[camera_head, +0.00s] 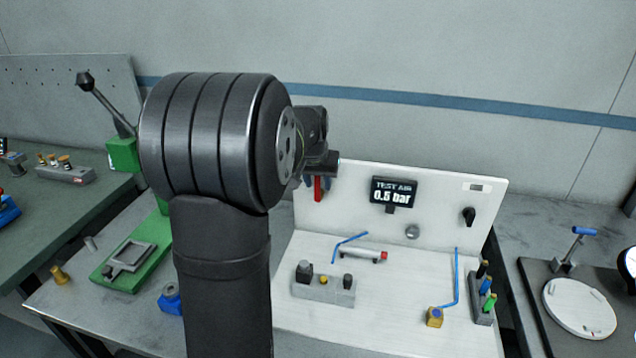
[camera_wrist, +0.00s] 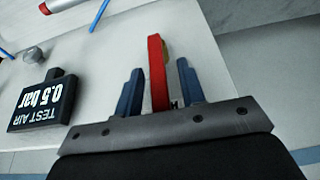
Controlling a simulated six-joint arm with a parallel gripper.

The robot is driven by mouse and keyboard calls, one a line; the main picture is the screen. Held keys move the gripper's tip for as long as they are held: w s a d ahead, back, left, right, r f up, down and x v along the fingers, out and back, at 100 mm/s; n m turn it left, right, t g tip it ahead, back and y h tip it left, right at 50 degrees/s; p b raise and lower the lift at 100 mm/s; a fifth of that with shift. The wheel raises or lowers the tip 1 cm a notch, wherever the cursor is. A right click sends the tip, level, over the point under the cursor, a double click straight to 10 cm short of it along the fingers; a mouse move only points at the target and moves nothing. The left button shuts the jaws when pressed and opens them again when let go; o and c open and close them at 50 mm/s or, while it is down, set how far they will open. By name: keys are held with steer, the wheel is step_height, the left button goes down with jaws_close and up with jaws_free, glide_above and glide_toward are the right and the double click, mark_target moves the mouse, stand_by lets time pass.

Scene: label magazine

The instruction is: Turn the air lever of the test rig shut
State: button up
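The red air lever (camera_head: 318,190) is on the upright white panel of the test rig (camera_head: 445,205), at the panel's left end. It hangs down in the head view. In the wrist view the lever (camera_wrist: 157,70) lies between the two blue fingers of my gripper (camera_wrist: 160,66). A narrow gap shows on each side of it, so my gripper is open around the lever and not clamped on it. In the head view my gripper (camera_head: 317,183) is small and partly hidden by my wrist. The display (camera_head: 394,192) reads TEST AIR 0.5 bar.
A black knob (camera_head: 468,216) and a round grey fitting (camera_head: 412,232) are on the panel. On the rig's base stand a grey block (camera_head: 324,285), blue tubes (camera_head: 457,280) and a rack of coloured plugs (camera_head: 484,295). A green press (camera_head: 123,153) stands left of my arm.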

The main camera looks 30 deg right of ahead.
mark_target(322, 192)
steer(key=shift+w+d+f, duration=0.1)
steer(key=shift+d+f, duration=0.05)
steer(key=shift+f, duration=0.2)
steer(key=shift+c, duration=0.5)
jaws_close()
steer(key=t+y, duration=0.1)
steer(key=s+d+t+y, duration=0.1)
steer(key=m+t+y, duration=0.1)
steer(key=shift+s+d+f+t, duration=0.25)
steer(key=shift+s+d+t, duration=0.05)
steer(key=shift+s+d, duration=0.05)
steer(key=shift+s+d+f+m+t+y, duration=0.2)
steer(key=shift+f+t+y, duration=0.05)
steer(key=shift+t+y, duration=0.4)
steer(key=shift+s+d+f+m+t+y, duration=0.15)
steer(key=shift+s+f+m+t+y, duration=0.05)
steer(key=shift+t+y, duration=0.45)
